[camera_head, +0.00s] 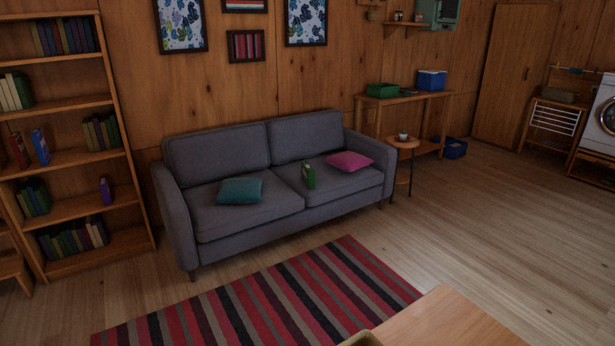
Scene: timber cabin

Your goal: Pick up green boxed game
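A small green box (309,176), likely the green boxed game, stands upright on the seat of the grey sofa (242,218), near the middle. A pink cushion (350,161) lies to its right and a teal cushion (240,190) to its left. The box is apart from both cushions. Neither of my grippers shows in the head view, and the sofa is some distance away across the room.
A striped rug (262,303) lies on the floor before the sofa. A wooden tabletop (450,322) is at the bottom right, close to me. A small round side table (402,143) stands at the sofa's right end. A bookshelf (72,160) stands at left. Floor at right is clear.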

